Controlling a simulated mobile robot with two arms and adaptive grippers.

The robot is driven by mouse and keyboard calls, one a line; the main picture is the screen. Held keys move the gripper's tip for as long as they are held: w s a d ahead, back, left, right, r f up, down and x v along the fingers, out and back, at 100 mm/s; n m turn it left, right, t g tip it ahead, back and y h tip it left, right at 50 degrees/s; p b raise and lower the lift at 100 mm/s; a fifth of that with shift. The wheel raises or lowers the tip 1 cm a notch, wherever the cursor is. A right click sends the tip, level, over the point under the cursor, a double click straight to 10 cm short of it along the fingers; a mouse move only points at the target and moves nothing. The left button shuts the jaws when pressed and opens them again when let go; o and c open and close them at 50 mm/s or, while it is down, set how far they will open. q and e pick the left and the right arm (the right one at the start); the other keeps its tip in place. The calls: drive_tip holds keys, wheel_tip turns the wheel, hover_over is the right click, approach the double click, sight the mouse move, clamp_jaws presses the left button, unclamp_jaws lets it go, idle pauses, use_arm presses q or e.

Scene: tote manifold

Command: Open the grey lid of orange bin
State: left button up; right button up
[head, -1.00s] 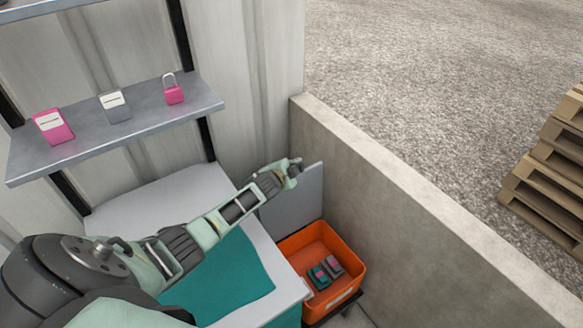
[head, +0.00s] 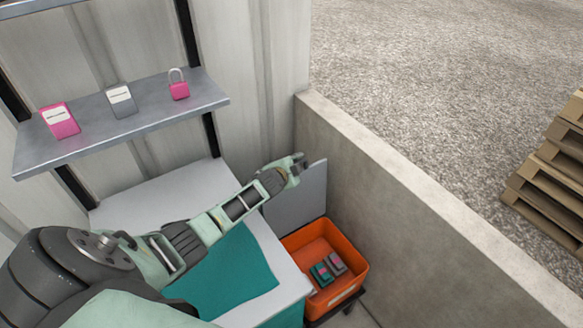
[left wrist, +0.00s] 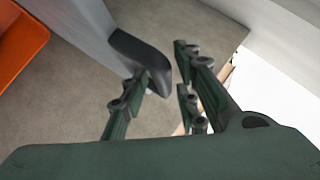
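The lid (left wrist: 78,30) and bin (left wrist: 22,45) also show in the left wrist view. My left gripper (head: 296,165) is at the lid's top edge. In the left wrist view its fingers (left wrist: 166,92) are spread, with a dark tab (left wrist: 142,60) at the lid's edge beside them. I cannot tell whether they touch it. My right gripper is not in view.
Two small boxes (head: 328,266) lie in the bin. A low concrete wall (head: 400,215) runs along the right. A shelf (head: 150,125) with boxes and a pink padlock (head: 179,90) is above left. Pallets (head: 552,185) lie beyond the wall.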

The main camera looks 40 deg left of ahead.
use_arm(q)
drive_tip(key=shift+s+d+r, duration=0.1)
drive_tip(key=shift+s+r, duration=0.1)
drive_tip(key=shift+s, duration=0.2)
drive_tip(key=v, duration=1.1)
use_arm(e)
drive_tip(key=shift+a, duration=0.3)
use_arm(q)
drive_tip(key=shift+s+f, duration=0.1)
